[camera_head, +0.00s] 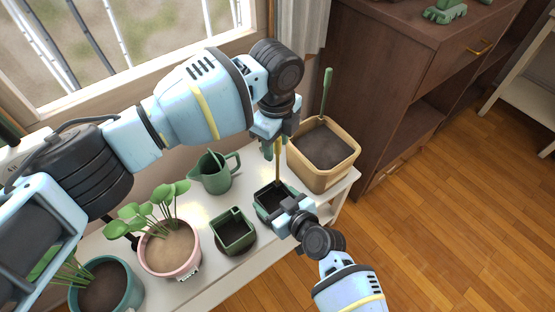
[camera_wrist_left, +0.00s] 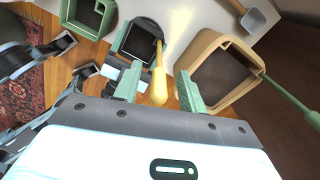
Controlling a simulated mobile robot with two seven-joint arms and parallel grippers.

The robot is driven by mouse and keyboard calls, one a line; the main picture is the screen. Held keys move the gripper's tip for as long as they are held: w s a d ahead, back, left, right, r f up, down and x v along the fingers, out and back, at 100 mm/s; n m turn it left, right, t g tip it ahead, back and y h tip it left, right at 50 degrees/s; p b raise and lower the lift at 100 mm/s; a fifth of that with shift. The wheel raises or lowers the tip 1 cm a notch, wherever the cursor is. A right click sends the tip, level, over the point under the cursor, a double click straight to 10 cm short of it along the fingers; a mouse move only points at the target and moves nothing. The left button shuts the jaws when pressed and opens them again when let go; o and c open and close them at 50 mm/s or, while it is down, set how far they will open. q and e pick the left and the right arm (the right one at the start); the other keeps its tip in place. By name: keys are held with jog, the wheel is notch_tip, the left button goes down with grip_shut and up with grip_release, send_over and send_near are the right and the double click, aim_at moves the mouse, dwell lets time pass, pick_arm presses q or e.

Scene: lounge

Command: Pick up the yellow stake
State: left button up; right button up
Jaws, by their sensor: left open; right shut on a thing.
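The yellow stake (camera_head: 278,168) stands roughly upright in a small dark green pot (camera_head: 258,197) on the white bench. My left gripper (camera_head: 274,147) is above that pot, around the stake's top. In the left wrist view the yellow stake (camera_wrist_left: 158,86) shows between its two green fingers, with gaps on both sides, so the gripper is open. My right gripper (camera_head: 285,209) is shut on the near side of the dark green pot, also seen in the left wrist view (camera_wrist_left: 124,72).
A beige planter (camera_head: 340,172) with a green-handled tool (camera_head: 326,92) stands close to the right. A green watering can (camera_head: 211,175), another green pot (camera_head: 235,239) and a pink potted plant (camera_head: 172,262) stand left. A brown cabinet (camera_head: 375,80) is behind.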

pick_arm(q)
jog(key=shift+s+d+f, duration=0.1)
jog(key=shift+f, duration=1.35)
grip_shut()
notch_tip(320, 180, up, 10)
jog(key=shift+r, duration=0.1)
